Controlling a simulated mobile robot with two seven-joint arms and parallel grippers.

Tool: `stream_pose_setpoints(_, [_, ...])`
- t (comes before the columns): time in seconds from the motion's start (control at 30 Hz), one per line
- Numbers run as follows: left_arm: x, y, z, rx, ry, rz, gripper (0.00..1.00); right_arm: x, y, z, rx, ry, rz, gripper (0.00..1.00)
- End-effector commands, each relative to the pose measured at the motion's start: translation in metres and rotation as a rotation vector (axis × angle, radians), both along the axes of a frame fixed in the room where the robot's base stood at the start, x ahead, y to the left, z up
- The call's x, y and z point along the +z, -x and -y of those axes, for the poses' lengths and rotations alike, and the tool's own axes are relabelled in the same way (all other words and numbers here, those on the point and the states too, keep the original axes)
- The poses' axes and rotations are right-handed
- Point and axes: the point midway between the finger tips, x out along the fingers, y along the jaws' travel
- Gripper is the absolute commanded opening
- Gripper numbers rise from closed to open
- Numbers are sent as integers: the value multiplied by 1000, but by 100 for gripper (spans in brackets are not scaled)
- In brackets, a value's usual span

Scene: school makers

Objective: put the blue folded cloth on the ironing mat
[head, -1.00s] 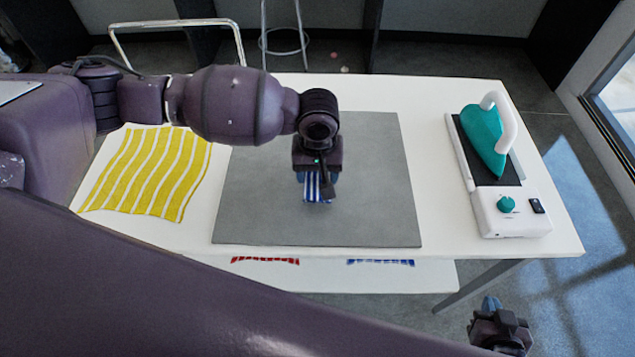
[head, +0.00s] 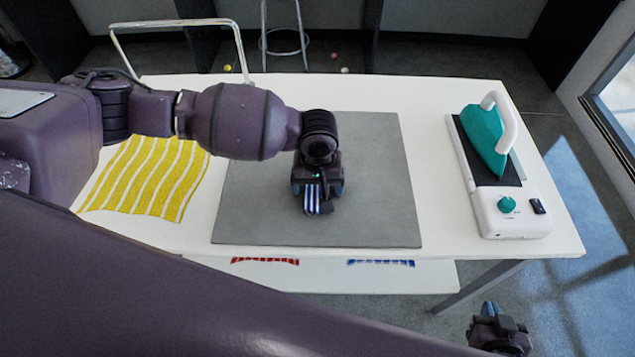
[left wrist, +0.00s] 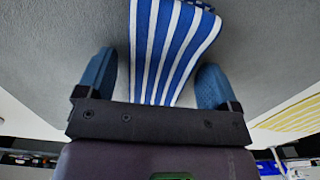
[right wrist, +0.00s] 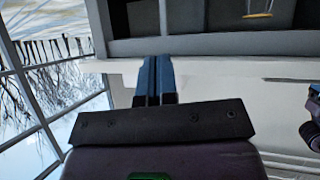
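The blue-and-white striped folded cloth (head: 313,206) is over the middle of the grey ironing mat (head: 375,215), and appears to lie on it. It also shows in the left wrist view (left wrist: 168,45), against the grey mat surface. My left gripper (head: 317,190) points down over the cloth and hides its far part in the head view. Its blue fingers (left wrist: 155,80) stand apart on either side of the cloth, with gaps between. My right gripper (head: 490,308) is off the table's front right, empty, with its fingers (right wrist: 155,78) together.
A yellow striped cloth (head: 150,175) lies left of the mat. A teal iron (head: 484,140) stands on its white station (head: 510,222) at the right. A lower shelf (head: 320,278) with red and blue striped items shows under the table's front edge.

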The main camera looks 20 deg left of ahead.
Motion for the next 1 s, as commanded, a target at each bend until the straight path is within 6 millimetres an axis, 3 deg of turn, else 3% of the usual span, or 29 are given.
stream_pose_setpoints(0.37, [7,0,0,1,0,1,86,4,-7,-1,4,0,14,0])
stream_pose_setpoints(0.8, [86,0,0,0,0,2,86,3,2,0,-2,0,-6,0])
stream_pose_setpoints(1.0, [112,0,0,0,1,1,86,3,4,1,-2,0,-9,0])
